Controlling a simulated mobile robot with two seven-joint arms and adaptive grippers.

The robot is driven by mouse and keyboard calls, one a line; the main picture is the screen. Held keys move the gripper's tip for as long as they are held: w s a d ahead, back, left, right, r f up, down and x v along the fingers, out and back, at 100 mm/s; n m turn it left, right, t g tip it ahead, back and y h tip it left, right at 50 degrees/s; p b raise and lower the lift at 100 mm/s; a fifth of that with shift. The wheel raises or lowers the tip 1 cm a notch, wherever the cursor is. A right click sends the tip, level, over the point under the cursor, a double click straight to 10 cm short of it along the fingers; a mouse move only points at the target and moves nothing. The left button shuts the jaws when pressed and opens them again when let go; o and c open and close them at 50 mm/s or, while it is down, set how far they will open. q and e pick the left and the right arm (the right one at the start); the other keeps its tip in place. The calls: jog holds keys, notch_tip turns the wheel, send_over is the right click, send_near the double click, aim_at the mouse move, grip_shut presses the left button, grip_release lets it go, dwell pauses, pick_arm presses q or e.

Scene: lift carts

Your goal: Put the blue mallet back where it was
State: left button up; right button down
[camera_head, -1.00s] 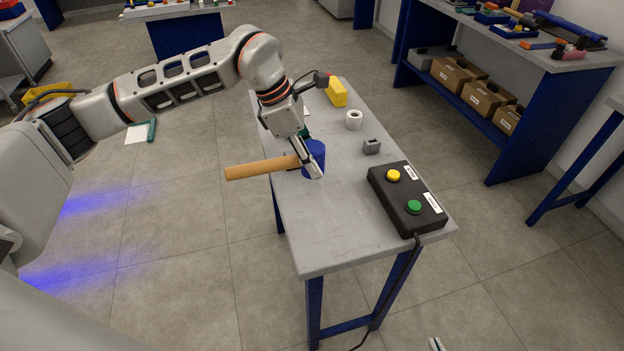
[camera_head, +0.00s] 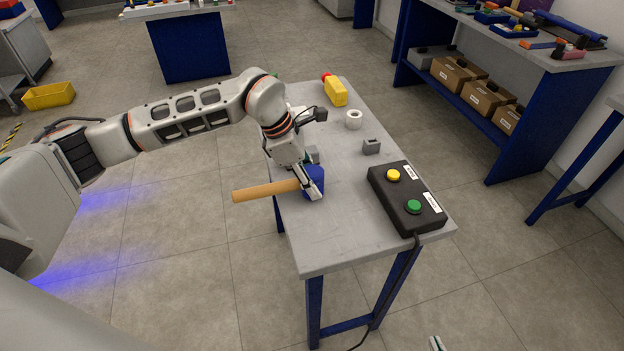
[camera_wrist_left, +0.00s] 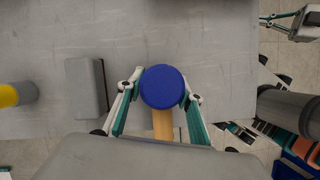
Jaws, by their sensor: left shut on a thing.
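The blue mallet has a blue head (camera_head: 315,181) and a tan wooden handle (camera_head: 265,191). My left gripper (camera_head: 313,193) is shut on its head, at the left side of the narrow grey table (camera_head: 335,235). The handle points left past the table edge. In the left wrist view the round blue face (camera_wrist_left: 162,87) sits between the fingers, with the handle partly hidden below it. I cannot tell if the head touches the tabletop. Only a fingertip of my right gripper (camera_head: 437,343) shows at the bottom edge of the head view.
On the table are a black button box (camera_head: 407,199), a small grey block (camera_head: 371,146), a white roll (camera_head: 353,120) and a yellow object (camera_head: 336,92). The near part of the tabletop is clear. A shelf with cardboard boxes (camera_head: 486,98) stands at right.

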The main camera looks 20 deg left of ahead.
pick_arm(q)
jog(key=o, duration=1.4)
jog(key=shift+r, duration=0.2)
jog(key=v, duration=1.1)
jog(key=shift+r, duration=0.4)
jog(key=shift+s+a, duration=0.15)
jog(key=shift+s, duration=0.05)
